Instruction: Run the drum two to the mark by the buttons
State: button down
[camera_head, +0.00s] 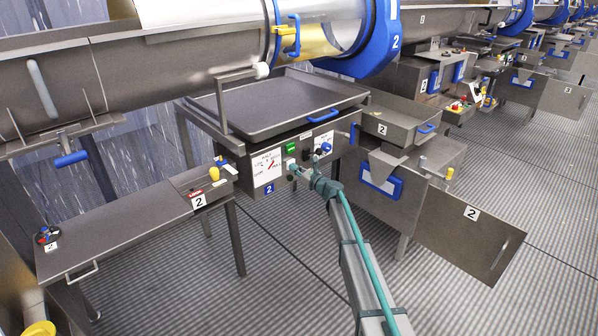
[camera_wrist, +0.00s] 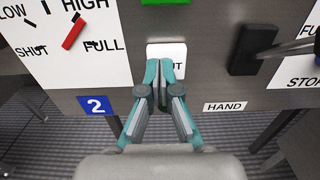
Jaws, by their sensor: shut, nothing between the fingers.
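Drum two (camera_head: 340,25) is a clear cylinder with yellowish contents and a blue end ring numbered 2 (camera_head: 395,42), at the top of the head view. Below it, the control panel (camera_head: 345,160) carries a white scale plate (camera_head: 268,169) with LOW, HIGH, SHUT and FULL. Its red pointer (camera_wrist: 73,32) slants toward HIGH. A green button (camera_head: 291,149) sits above a white button (camera_wrist: 167,50), whose lettering is partly hidden. My gripper (camera_wrist: 165,70) is shut and empty, its fingertips at the white button's lower part. I cannot tell whether they touch it.
A black switch (camera_wrist: 250,50) with a lever and a HAND label (camera_wrist: 224,106) are right of my gripper. A tray (camera_head: 270,105) overhangs the panel. A low bench (camera_head: 130,228) stands left, and an open door plate numbered 2 (camera_head: 470,235) juts out right.

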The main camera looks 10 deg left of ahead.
dwell(0.3)
jog(key=shift+b+x, duration=0.3)
jog(key=shift+x, duration=0.75)
jog(key=shift+w+r, duration=0.35)
jog(key=shift+r, duration=0.05)
dwell(0.4)
jog(key=shift+f, duration=0.1)
dwell(1.8)
jog(key=b+v, duration=0.1)
jog(key=v, duration=1.4)
jog(key=shift+d, duration=0.25)
